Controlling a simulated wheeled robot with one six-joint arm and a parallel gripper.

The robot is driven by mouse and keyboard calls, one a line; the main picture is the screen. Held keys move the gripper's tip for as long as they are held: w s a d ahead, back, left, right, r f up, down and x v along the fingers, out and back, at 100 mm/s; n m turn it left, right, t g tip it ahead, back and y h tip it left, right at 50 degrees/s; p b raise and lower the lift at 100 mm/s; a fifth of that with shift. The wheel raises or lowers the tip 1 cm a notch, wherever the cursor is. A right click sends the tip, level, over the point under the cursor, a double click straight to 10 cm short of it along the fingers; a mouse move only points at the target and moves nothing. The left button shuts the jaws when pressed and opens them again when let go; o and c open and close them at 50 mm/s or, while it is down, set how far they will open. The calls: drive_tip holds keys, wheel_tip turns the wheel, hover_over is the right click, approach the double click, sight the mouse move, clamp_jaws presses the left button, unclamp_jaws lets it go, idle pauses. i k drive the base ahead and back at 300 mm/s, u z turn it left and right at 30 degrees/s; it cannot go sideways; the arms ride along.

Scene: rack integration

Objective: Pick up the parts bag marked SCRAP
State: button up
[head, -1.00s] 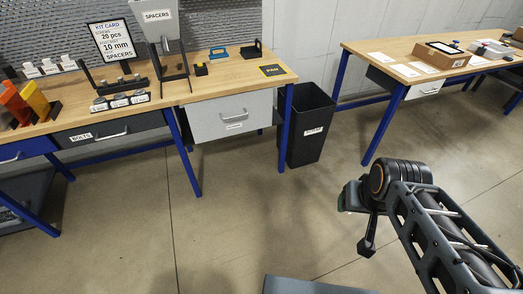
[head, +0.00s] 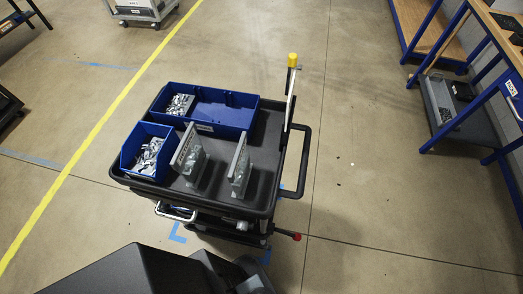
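Two clear or greenish bags of parts stand upright on the black cart tray (head: 262,190), each beside a thin grey upright plate. The left bag (head: 197,168) leans by one plate, and the right bag (head: 240,180) is by the other. No SCRAP marking can be read on either bag from here. My gripper is not in view.
A long blue bin (head: 228,112) and a smaller blue bin (head: 147,152) on the tray hold metal parts. A yellow-topped post (head: 292,62) and a handle (head: 303,160) stand at the cart's right. A blue-legged bench (head: 480,90) is at the right. Floor between is clear.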

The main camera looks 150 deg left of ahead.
sight(240, 173)
drive_tip(key=z, duration=3.7)
drive_tip(key=k, duration=2.3)
drive_tip(key=z, duration=1.2)
drive_tip(key=i, duration=0.5)
drive_tip(key=z, duration=0.05)
